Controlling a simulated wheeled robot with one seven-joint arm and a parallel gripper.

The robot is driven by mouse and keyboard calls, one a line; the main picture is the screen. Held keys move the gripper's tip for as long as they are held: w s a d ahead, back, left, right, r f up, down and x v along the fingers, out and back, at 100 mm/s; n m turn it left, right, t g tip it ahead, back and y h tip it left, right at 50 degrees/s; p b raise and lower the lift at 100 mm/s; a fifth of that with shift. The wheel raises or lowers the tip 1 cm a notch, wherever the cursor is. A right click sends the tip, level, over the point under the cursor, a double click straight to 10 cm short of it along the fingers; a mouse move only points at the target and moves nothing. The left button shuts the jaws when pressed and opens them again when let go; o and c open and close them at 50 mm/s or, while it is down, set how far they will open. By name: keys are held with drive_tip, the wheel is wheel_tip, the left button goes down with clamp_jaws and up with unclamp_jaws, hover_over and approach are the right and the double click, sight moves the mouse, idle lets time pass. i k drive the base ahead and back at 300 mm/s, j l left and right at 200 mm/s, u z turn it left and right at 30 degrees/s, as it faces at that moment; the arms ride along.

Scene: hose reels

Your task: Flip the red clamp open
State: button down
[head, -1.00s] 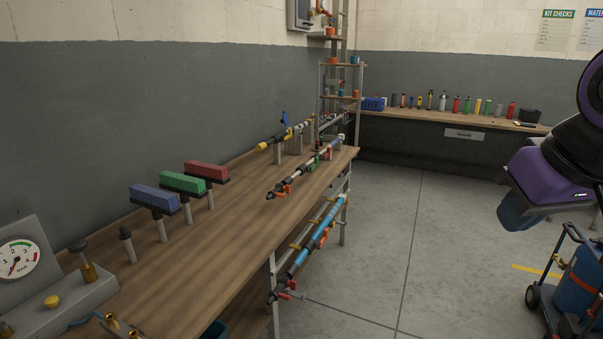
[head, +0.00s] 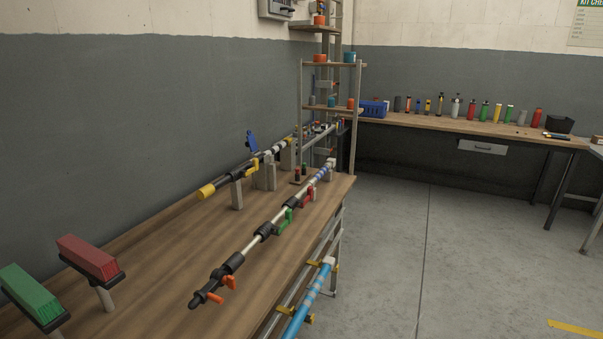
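The red clamp (head: 309,196) is small in the head view. It sits on a pale, black-jointed pole (head: 252,244) that runs lengthwise above the wooden workbench (head: 160,285). I cannot tell from here whether its lever is open or closed. A green clamp (head: 286,220) is nearer on the same pole, and an orange lever (head: 222,290) is at the pole's near end. My gripper is out of view.
A yellow-tipped black pole (head: 235,176) with a raised blue lever (head: 252,141) stands behind on supports. Red (head: 92,258) and green (head: 32,295) blocks on posts are at the left. A blue pole (head: 308,300) hangs below the bench edge.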

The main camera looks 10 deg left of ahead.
sight(310, 190)
drive_tip(key=i+l+u, duration=0.2)
drive_tip(key=i+u, duration=0.25)
drive_tip(key=i+l+u, duration=0.35)
drive_tip(key=u, duration=0.15)
drive_tip(key=i+l+u, duration=0.7)
drive_tip(key=l+u, duration=0.25)
drive_tip(key=l, duration=0.2)
